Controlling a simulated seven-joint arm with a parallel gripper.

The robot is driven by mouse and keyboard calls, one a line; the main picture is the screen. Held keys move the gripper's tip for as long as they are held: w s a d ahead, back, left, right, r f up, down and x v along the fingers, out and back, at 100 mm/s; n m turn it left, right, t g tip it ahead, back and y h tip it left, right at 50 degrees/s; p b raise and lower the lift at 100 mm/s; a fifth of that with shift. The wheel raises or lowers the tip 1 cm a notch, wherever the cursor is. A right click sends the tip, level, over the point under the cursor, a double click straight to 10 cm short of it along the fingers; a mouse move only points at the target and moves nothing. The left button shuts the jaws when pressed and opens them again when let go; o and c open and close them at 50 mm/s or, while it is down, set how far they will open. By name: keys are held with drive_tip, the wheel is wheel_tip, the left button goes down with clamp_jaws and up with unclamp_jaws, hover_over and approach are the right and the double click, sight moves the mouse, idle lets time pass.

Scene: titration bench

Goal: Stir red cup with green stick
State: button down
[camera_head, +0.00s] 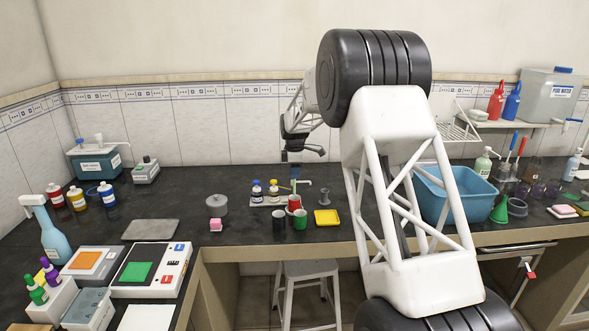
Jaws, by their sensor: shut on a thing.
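The red cup (294,203) stands on the dark bench at the middle, small in the head view. My gripper (294,155) is above it, at the end of my arm, with its jaws partly hidden by distance and dark colour. A thin green stick (294,185) shows below the gripper, upright, its lower end at the mouth of the red cup. My gripper is shut on the stick. Whether the tip is inside the cup or just above it is too small to tell.
A dark cup (278,220) and a green cup (300,219) stand close in front of the red cup. A yellow tray (326,217) lies to their right. Small bottles (257,191) stand behind left. A blue basin (455,195) is right, partly behind my arm.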

drive_tip(key=shift+f, duration=3.1)
drive_tip(key=shift+d, duration=0.2)
